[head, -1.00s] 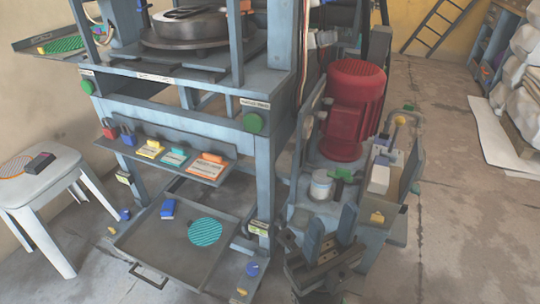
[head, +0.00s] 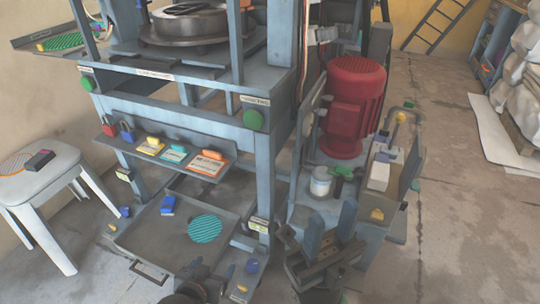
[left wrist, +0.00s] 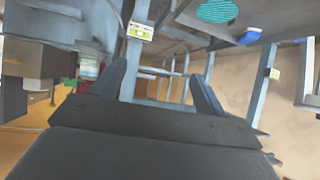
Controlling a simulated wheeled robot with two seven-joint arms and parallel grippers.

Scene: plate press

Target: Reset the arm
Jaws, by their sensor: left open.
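My left gripper (head: 210,274) is low at the bottom edge of the head view, in front of the lower tray, and partly cut off. In the left wrist view its two fingers (left wrist: 162,85) stand wide apart with nothing between them. My right gripper (head: 331,226) is in front of the side cart, below the red motor. Its two fingers point up and stand apart, with nothing seen between them. I cannot tell how far either gripper is from the frame or the cart.
The press frame (head: 265,175) stands at the centre, with a lower tray (head: 150,240) holding a teal disc (head: 205,229). A red motor (head: 352,105) and white jar (head: 321,182) sit on the cart. A white stool (head: 50,185) stands left. Floor at right (head: 460,220) is clear.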

